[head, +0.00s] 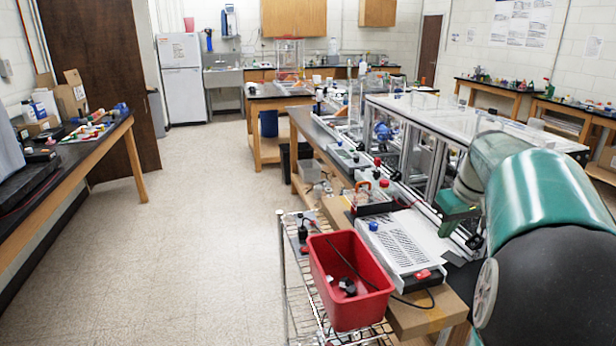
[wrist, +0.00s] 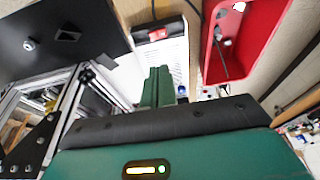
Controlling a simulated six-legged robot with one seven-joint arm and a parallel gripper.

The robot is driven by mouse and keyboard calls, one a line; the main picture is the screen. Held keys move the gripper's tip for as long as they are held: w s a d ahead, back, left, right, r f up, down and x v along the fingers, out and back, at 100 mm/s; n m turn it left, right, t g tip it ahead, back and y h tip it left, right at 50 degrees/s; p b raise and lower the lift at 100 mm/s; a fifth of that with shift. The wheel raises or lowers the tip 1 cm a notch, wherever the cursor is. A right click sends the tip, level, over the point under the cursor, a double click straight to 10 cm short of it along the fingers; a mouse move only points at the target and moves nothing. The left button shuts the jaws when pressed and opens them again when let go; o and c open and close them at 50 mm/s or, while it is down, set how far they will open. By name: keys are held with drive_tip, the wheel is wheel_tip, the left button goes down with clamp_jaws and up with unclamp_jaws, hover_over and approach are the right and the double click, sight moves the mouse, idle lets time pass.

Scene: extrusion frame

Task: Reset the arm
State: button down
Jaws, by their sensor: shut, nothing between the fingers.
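My gripper (wrist: 158,85) shows in the wrist view as two green fingers pressed together, with nothing between them. Behind the fingers is the white vented box (wrist: 172,62) with its red switch. In the head view my green arm reaches in from the right, and its green end part (head: 458,213) is beside the aluminium extrusion frame (head: 425,150), above the bench edge. The fingertips cannot be made out clearly there.
A red bin (head: 334,292) with small dark items stands on a wire rack (head: 300,300) at front. The white vented box (head: 408,243) lies on the bench beside it. A dark panel (wrist: 60,35) and frame bars are close at left in the wrist view. Open floor (head: 200,230) lies left.

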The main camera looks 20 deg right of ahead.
drive_tip(key=shift+a, duration=0.1)
drive_tip(key=a+r, duration=0.1)
drive_tip(key=a, duration=1.2)
drive_tip(key=s+a+f, duration=0.2)
drive_tip(key=s+a, duration=0.2)
drive_tip(key=a, duration=0.3)
drive_tip(key=s+a+f+t, duration=0.1)
drive_tip(key=s+a+f, duration=0.1)
drive_tip(key=s+a, duration=0.2)
drive_tip(key=s+a+f+n+t, duration=0.1)
drive_tip(key=s+a, duration=0.2)
drive_tip(key=a, duration=0.8)
drive_tip(key=shift+s+f, duration=0.4)
